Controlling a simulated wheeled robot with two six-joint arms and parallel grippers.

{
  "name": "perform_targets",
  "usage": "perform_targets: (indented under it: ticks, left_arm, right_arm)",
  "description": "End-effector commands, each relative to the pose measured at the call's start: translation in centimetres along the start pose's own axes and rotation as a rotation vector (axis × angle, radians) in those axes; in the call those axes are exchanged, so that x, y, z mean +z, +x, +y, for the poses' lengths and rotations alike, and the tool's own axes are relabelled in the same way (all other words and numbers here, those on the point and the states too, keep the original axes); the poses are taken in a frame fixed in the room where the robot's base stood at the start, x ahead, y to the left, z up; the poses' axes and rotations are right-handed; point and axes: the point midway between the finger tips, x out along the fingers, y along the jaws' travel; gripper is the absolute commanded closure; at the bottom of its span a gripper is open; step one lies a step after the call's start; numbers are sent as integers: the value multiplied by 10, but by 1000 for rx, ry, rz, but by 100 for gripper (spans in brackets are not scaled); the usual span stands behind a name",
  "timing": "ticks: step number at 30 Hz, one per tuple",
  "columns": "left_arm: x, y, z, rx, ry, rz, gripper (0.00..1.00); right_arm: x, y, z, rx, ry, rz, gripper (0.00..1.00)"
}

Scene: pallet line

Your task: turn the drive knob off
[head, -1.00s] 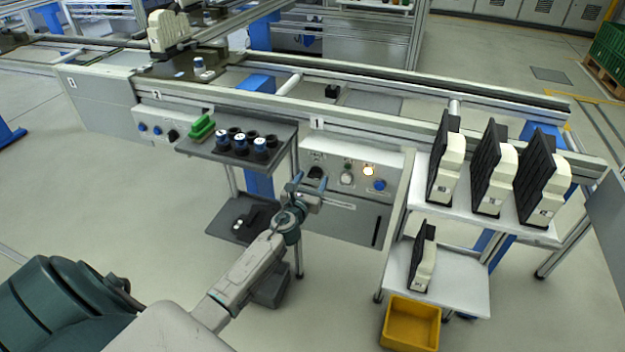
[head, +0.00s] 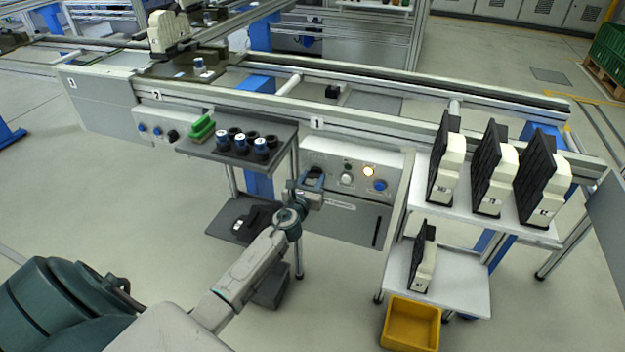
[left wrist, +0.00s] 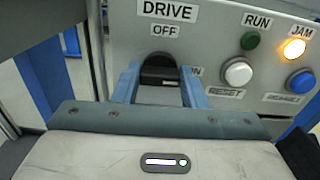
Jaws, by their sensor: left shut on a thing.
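The black drive knob (left wrist: 159,72) sits on the grey panel under the DRIVE and OFF labels in the left wrist view. A second label to its right is mostly covered by a finger. My left gripper (left wrist: 159,84) has its blue fingers on both sides of the knob, shut on it. Which way the knob points is hard to tell. In the head view my left gripper (head: 314,180) is at the left of the control panel (head: 355,200) and largely covers the knob. My right gripper is not in view.
Beside the knob are a dark green RUN lamp (left wrist: 251,40), a glowing JAM lamp (left wrist: 294,48), a white RESET button (left wrist: 238,73) and a blue button (left wrist: 300,81). A grey shelf (head: 225,150) with dark cups stands close left; a white rack (head: 415,200) stands right.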

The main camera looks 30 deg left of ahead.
Motion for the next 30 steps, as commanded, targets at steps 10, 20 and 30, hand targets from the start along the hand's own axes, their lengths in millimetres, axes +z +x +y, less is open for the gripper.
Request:
perform_targets:
  ticks: [10,20,30]
  left_arm:
    - [-2,0,1,0,-225,1,85]
    - [-3,0,2,1,-539,0,85]
    - [-4,0,3,0,-862,0,85]
  right_arm:
    - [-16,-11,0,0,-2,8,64]
    - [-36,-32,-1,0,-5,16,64]
    - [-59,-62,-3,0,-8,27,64]
